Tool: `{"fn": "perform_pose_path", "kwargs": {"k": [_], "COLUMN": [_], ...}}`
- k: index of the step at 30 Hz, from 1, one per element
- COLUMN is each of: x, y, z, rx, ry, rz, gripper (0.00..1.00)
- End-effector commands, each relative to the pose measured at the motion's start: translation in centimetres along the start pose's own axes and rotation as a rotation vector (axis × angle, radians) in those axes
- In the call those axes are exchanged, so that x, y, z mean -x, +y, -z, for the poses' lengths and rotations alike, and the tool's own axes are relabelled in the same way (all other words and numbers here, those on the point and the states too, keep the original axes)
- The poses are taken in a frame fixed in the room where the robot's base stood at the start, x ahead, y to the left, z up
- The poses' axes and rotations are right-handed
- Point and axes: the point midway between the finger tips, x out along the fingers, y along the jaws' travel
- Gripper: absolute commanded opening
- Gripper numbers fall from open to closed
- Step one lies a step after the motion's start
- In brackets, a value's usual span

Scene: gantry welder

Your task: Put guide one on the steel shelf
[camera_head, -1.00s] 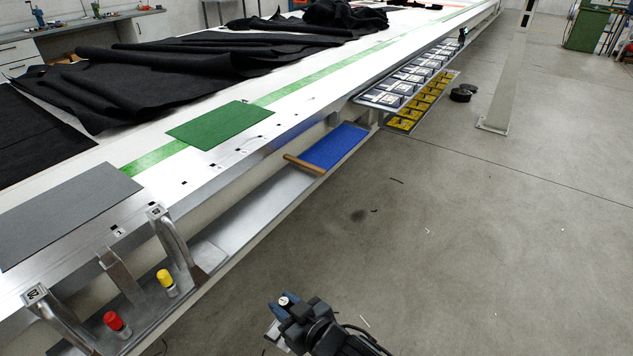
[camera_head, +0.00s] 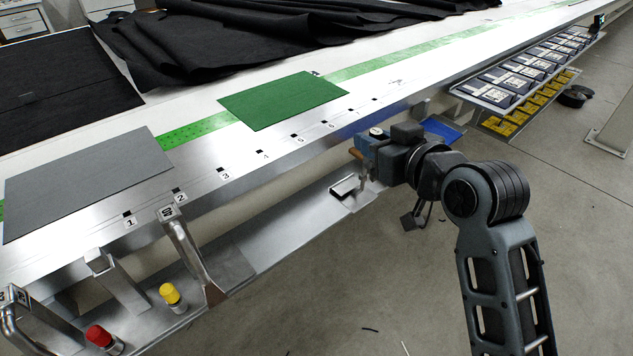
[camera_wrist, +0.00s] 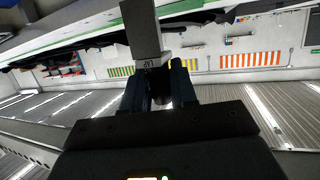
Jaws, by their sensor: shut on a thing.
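My gripper (camera_head: 362,180) is shut on a grey steel guide, and its end (camera_head: 347,187) shows below the jaws in the head view. In the wrist view the guide (camera_wrist: 143,30) is a grey bar rising from between the two dark fingers (camera_wrist: 160,92), with a small lettered tag near the jaws. The long steel shelf (camera_head: 290,217) runs along the table's side, below the tabletop edge. The guide appears over the shelf's right part. I cannot tell whether it touches the shelf.
Bent steel brackets (camera_head: 192,250) stand at the shelf's left, beside a yellow-capped (camera_head: 171,295) and a red-capped (camera_head: 99,337) cylinder. A blue mat (camera_head: 442,129) lies beyond my gripper. The tabletop carries a green sheet (camera_head: 282,100) and a grey sheet (camera_head: 85,182). The shelf's middle looks clear.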

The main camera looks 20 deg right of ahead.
Motion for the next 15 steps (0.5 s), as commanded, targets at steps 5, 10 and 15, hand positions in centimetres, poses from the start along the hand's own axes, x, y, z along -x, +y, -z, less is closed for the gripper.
{"fn": "perform_pose_path", "kwargs": {"k": [5,10,15], "x": [-3.9,-7.3,-9.5], "y": [-1.9,-3.5,-4.5], "z": [-1.1,-2.2,-2.9], "rx": [0.000,0.000,0.000], "ry": [-0.001,0.000,0.001], "rz": [0.003,0.002,0.000], "gripper": [0.00,0.00,0.00]}}
